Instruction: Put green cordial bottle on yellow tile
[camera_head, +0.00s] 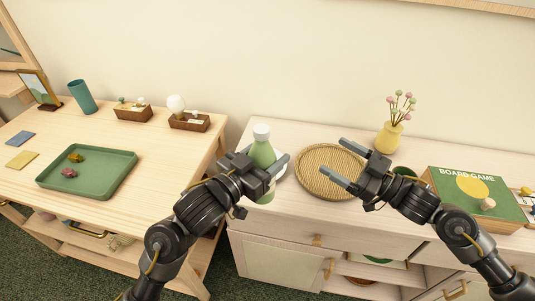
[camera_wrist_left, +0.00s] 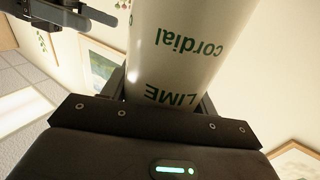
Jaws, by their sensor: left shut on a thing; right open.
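The green cordial bottle (camera_head: 262,153) has a white cap and stands upright in my left gripper (camera_head: 264,168), over the left end of the cabinet top. In the left wrist view the bottle (camera_wrist_left: 185,50) fills the space between the fingers, with the words "LIME cordial" upside down. My left gripper is shut on it; whether its base touches anything is hard to tell. The yellow tile (camera_head: 22,160) lies flat at the left of the wooden table, below a blue tile (camera_head: 20,138). My right gripper (camera_head: 345,160) is open and empty above the round woven tray.
A green tray (camera_head: 112,178) with two small objects lies on the table (camera_head: 160,150), right of the yellow tile. Behind are a teal cup (camera_head: 82,97) and wooden boxes (camera_head: 189,122). The cabinet holds a woven tray (camera_head: 312,190), yellow vase (camera_head: 388,138) and board game (camera_head: 450,180). A gap separates table and cabinet.

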